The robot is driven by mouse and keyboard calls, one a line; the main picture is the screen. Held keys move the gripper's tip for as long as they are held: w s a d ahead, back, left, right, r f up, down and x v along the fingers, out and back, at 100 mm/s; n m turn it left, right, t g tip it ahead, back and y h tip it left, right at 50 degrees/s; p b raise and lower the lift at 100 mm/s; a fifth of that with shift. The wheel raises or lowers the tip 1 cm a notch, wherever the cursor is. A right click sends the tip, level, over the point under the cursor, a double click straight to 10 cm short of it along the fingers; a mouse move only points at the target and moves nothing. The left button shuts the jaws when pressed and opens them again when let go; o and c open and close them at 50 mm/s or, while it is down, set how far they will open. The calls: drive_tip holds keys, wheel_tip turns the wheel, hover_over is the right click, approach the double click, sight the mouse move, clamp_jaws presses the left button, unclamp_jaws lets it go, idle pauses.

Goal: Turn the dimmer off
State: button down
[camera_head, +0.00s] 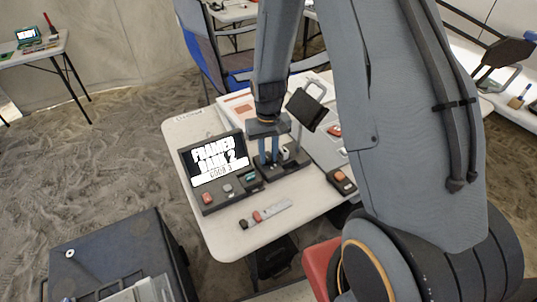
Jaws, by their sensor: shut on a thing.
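My gripper (269,158) points straight down with its two blue fingers over a dark base unit (291,170) on the white table. The fingers are shut on a small part of this unit, which looks like the dimmer control. The fingers and the low picture detail hide most of that part, so its setting cannot be read. A tilted black panel (306,110) stands on a grey arm above the unit's right side.
A dark console (213,164) with a lit text screen and several buttons stands just left of my gripper. A small grey strip (272,212) with a red piece lies in front. An orange-topped block (341,178) is at right.

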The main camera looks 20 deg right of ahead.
sight(268, 159)
idle(0.4)
drive_tip(key=c, duration=1.5)
unclamp_jaws()
drive_tip(key=shift+c, duration=0.2)
drive_tip(key=shift+r, duration=0.15)
drive_tip(key=shift+r+b, duration=0.8)
drive_tip(key=shift+r, duration=3)
drive_tip(key=s+r, duration=0.4)
drive_tip(key=s, duration=0.3)
drive_tip(key=s+r+t, duration=0.1)
drive_tip(key=s+r, duration=0.2)
drive_tip(key=s, duration=0.5)
drive_tip(key=shift+s+a+r, duration=0.15)
drive_tip(key=shift+a+r, duration=0.05)
drive_tip(key=shift+r, duration=0.15)
